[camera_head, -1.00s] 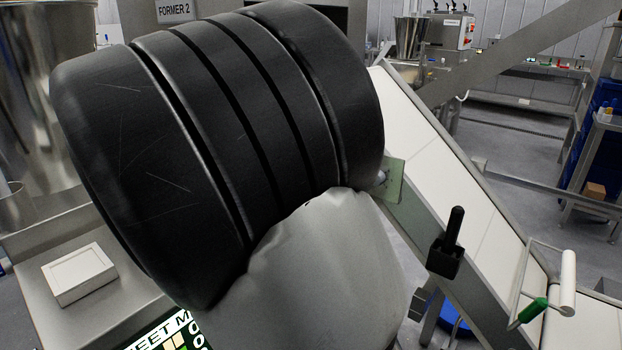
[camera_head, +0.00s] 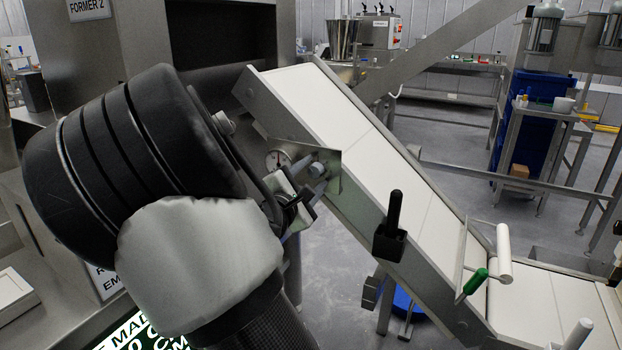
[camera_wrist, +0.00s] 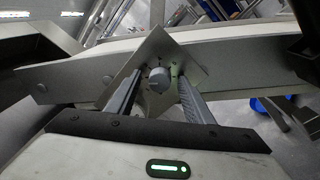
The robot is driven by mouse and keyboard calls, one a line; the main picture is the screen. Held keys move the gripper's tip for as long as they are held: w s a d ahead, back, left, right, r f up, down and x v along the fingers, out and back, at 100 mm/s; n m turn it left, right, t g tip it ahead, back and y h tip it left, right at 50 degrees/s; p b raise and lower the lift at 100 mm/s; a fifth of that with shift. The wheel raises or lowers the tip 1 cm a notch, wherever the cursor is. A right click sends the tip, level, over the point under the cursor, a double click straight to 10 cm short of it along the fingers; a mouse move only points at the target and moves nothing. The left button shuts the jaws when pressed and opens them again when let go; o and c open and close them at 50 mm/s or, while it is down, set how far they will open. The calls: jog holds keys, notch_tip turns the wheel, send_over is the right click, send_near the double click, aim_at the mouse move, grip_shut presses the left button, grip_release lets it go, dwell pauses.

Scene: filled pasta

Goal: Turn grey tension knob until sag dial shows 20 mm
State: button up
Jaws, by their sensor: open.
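The grey tension knob (camera_head: 317,170) sits on a square metal plate (camera_head: 331,158) on the side of the inclined conveyor. In the wrist view the knob (camera_wrist: 158,77) is between the two fingers of my gripper (camera_wrist: 160,82), with a gap visible on each side. My gripper (camera_head: 306,183) is open and close in front of the plate. Whether the fingers reach around the knob in depth is unclear.
The white conveyor belt (camera_head: 345,115) slopes down to the right. A black handle in a bracket (camera_head: 391,230) and a green-gripped roller frame (camera_head: 476,281) stand along it. The former cabinet (camera_head: 190,45) is at the left. Open floor lies beyond the conveyor.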

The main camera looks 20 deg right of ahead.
jog(key=shift+d, duration=0.1)
jog(key=c, duration=1)
jog(key=shift+c, duration=0.2)
jog(key=shift+r+p, duration=0.15)
jog(key=shift+p, duration=0.2)
jog(key=n+p, duration=0.1)
jog(key=p, duration=0.1)
jog(key=n+p, duration=0.1)
jog(key=n, duration=0.1)
jog(key=shift+w+r+n+p, duration=0.1)
jog(key=shift+r+n+p, duration=0.1)
jog(key=shift+n+p, duration=0.15)
jog(key=n+p, duration=0.2)
jog(key=shift+g+p, duration=0.3)
jog(key=shift+p, duration=0.05)
jog(key=shift+f+n+p, duration=0.1)
jog(key=shift+n+p, duration=1.15)
jog(key=shift+f, duration=0.1)
